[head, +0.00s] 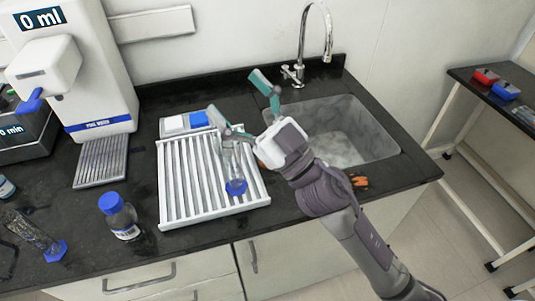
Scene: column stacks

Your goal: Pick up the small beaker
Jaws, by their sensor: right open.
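I cannot clearly make out a small beaker. A clear, narrow glass vessel with a blue base (236,187) stands on the white slatted drying rack (181,190), and part of it is hidden by a finger of my right gripper. My right gripper (238,99) comes in from the lower right. Its teal-tipped fingers are spread wide and nothing shows between them. It is over the right back part of the rack, beside the sink (372,122). My left gripper is out of view.
A blue-capped bottle (122,224) and another clear blue-based vessel (52,250) are at the front left. A white water dispenser (98,90) stands at the back left. A tall faucet (328,35) rises behind the sink. Small white and blue boxes (199,119) lie behind the rack.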

